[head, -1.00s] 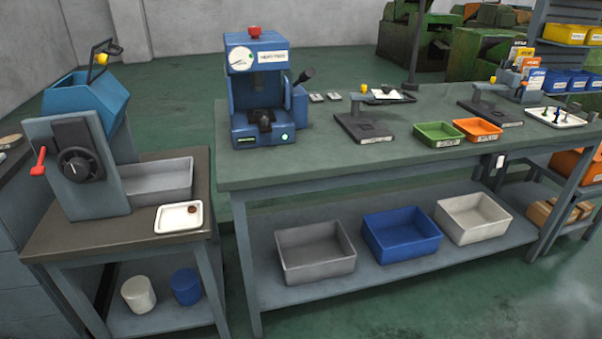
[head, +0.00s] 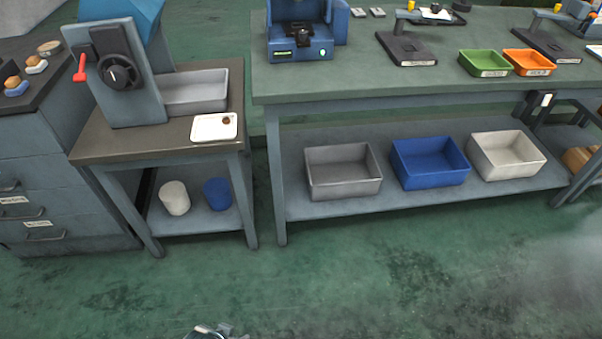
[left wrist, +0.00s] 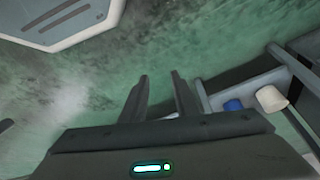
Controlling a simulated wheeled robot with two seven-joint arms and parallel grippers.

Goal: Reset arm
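My left gripper (left wrist: 160,78) shows in the left wrist view with its two dark fingers apart. Nothing is between them, and the green floor shows through the gap. In the head view a small grey piece of my own arm or gripper shows at the bottom edge, too cut off to tell its state. My right gripper is in neither view.
The small table (head: 100,150) holds a machine with a red lever (head: 79,68), a grey bin (head: 195,92) and a white tray (head: 206,135). The workbench (head: 330,85) stands to its right, with three bins on its lower shelf. The floor (head: 350,285) in front is clear.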

